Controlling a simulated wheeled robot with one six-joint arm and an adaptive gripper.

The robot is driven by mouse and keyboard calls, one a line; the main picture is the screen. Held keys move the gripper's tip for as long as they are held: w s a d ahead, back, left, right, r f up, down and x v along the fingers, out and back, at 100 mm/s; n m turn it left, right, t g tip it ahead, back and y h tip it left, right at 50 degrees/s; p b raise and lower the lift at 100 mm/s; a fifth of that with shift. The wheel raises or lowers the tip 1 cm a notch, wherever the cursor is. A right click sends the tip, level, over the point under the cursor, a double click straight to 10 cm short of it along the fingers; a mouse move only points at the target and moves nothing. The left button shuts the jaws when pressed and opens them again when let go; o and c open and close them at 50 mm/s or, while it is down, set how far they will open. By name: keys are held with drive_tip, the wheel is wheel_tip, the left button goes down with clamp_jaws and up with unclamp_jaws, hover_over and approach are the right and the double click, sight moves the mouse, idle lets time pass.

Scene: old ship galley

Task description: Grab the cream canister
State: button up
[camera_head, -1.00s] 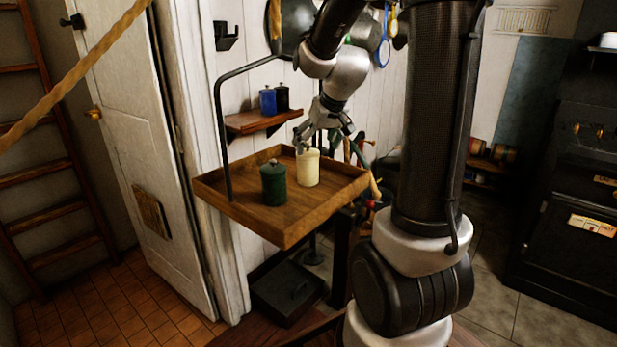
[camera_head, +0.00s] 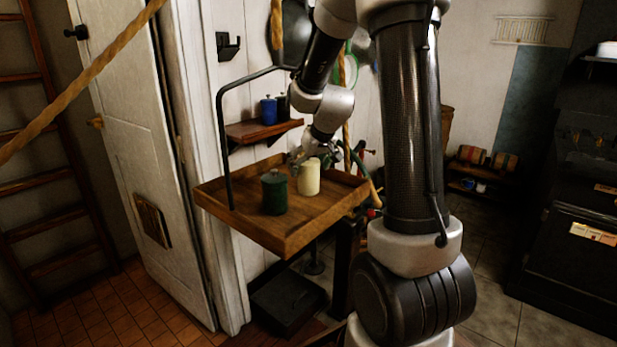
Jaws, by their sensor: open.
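The cream canister (camera_head: 309,178) stands upright on a wooden tray (camera_head: 285,238) with raised edges. A dark green canister (camera_head: 274,193) with a knobbed lid stands just left of it.
A black metal rail (camera_head: 222,150) rises at the tray's left. A rope (camera_head: 80,82) crosses the upper left. The tray's front left is clear.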

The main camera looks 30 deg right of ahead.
drive_tip(key=c, duration=1.4)
